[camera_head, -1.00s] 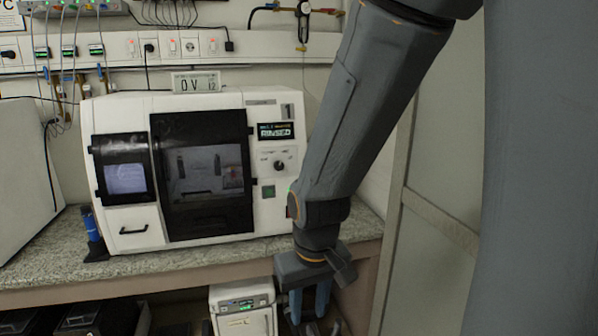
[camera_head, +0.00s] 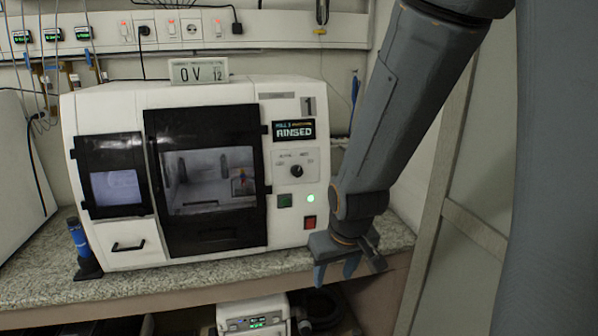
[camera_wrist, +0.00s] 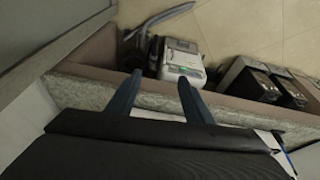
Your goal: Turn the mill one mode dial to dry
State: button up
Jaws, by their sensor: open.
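Mill one (camera_head: 88,250) is a white machine with a dark window door, standing on a granite bench. A "1" label is at its upper right, and its display (camera_head: 294,131) reads "RINSED". The mode dial (camera_head: 296,171) is a black round knob on a white panel below the display; its exact pointing is too small to tell. My gripper (camera_head: 337,270) is open and empty, pointing down at the bench's front edge, below and right of the dial and apart from it. In the wrist view its two blue fingers (camera_wrist: 158,95) are spread, with nothing between them.
A blue-topped tool (camera_head: 79,238) stands at the bench's left. A white box (camera_head: 252,314) is under the bench. Bench (camera_head: 395,236) right of the mill is bare.

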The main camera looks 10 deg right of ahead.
jog(key=w+d+r+n+t+p, duration=0.15)
jog(key=w+t, duration=0.25)
jog(key=w, duration=0.4)
jog(key=w+r+n+t, duration=0.1)
jog(key=w+r+t, duration=0.15)
jog(key=w, duration=0.45)
jog(key=n+t+y+p, duration=0.2)
jog(key=n+t+y, duration=0.1)
jog(key=t, duration=0.5)
send_near(299, 173)
jog(key=w+p, duration=0.1)
jog(key=w, duration=0.1)
jog(key=w+a+p, duration=0.1)
jog(key=w, duration=0.2)
jog(key=w+p, duration=0.1)
jog(key=w, duration=0.1)
jog(key=shift+w+a+r, duration=0.15)
jog(key=shift+w+r, duration=0.15)
jog(key=shift+w, duration=0.05)
jog(key=c, duration=1)
